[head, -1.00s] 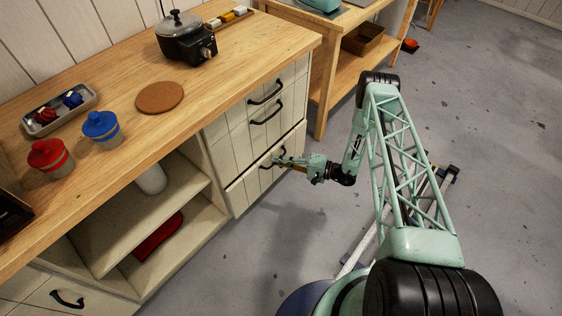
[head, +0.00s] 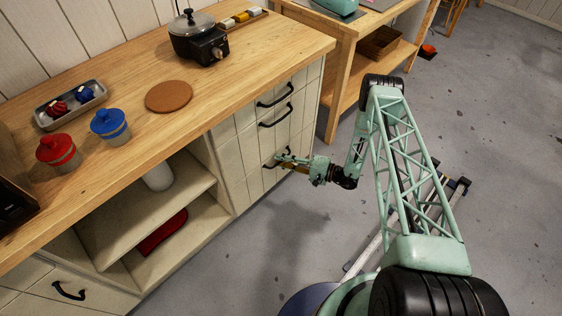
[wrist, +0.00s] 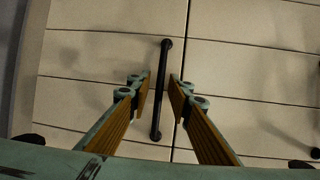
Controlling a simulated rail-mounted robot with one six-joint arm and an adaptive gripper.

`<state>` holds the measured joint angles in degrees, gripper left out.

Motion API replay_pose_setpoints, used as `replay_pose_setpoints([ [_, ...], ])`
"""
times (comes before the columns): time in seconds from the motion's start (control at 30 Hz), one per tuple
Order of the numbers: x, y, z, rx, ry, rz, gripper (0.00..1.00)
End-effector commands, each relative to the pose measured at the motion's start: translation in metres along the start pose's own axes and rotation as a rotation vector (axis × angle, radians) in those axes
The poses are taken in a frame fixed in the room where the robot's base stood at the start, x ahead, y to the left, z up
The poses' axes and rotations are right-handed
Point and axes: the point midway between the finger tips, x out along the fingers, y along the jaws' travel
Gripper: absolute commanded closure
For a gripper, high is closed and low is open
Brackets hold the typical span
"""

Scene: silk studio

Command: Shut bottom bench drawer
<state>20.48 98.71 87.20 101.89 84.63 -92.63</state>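The bottom bench drawer (head: 262,184) is a cream panelled front, low in the drawer stack at the bench's right end. Its front looks flush with the drawers above in the head view. My gripper (head: 283,160) is at its black bar handle, partly covering it. In the wrist view the handle (wrist: 161,95) lies between the two fingers of my gripper (wrist: 158,84). The fingers are open, with a gap to the handle on both sides. Whether the fingertips touch the drawer front is unclear.
Two upper drawers with black handles (head: 275,95) (head: 275,115) look shut. The open shelf (head: 150,215) is left of the stack. A wooden table (head: 335,75) stands behind right. Grey floor (head: 500,180) is clear to the right. Jars, a tray and a pot stand on the worktop.

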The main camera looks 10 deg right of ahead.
Motion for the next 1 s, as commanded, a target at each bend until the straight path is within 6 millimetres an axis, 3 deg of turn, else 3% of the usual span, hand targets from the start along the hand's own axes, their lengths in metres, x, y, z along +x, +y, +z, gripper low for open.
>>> replay_pose_setpoints([
  [0.47,-0.008,0.0,0.001,0.001,0.0,0.0,0.81],
  [1.0,-0.06,0.0,0.0,0.001,0.001,0.0,0.81],
])
